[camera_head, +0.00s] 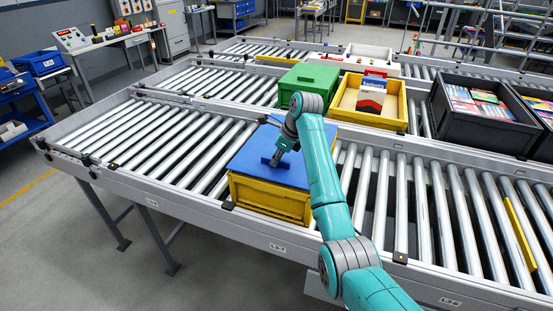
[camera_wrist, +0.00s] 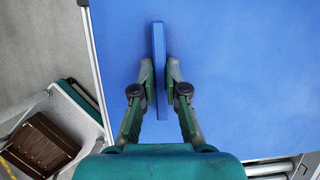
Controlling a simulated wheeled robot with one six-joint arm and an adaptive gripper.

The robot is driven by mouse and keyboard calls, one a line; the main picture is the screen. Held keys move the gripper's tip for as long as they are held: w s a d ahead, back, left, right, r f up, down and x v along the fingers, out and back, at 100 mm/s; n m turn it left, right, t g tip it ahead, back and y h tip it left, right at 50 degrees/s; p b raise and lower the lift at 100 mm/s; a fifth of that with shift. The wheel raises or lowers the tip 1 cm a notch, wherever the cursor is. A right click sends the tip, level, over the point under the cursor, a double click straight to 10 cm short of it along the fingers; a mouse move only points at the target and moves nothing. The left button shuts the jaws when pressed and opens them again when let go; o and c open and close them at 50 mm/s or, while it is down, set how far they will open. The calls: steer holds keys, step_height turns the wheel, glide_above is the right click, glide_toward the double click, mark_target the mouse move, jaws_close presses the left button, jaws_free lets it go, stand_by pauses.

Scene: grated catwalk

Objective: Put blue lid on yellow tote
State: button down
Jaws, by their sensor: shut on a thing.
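The blue lid (camera_head: 250,150) lies flat over the top of the near yellow tote (camera_head: 268,199), which stands on the front roller conveyor. My gripper (camera_head: 274,160) reaches down to the lid's middle. In the wrist view my gripper (camera_wrist: 159,78) is shut on the upright handle rib of the blue lid (camera_wrist: 230,75), one finger on each side. The lid hides the tote's inside, and my arm covers part of its right side.
Behind stand a green tote (camera_head: 307,85), an open yellow tote (camera_head: 345,105) with boxes in it, and a dark grey crate (camera_head: 470,130) with colourful packs. The front conveyor rollers (camera_head: 165,135) to the left are clear. A yellow strip (camera_head: 520,235) lies at the right.

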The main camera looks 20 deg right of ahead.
steer(key=shift+f, duration=0.9)
stand_by(0.9)
steer(key=c, duration=0.7)
jaws_free()
steer(key=shift+f, duration=0.1)
steer(key=shift+r, duration=4.1)
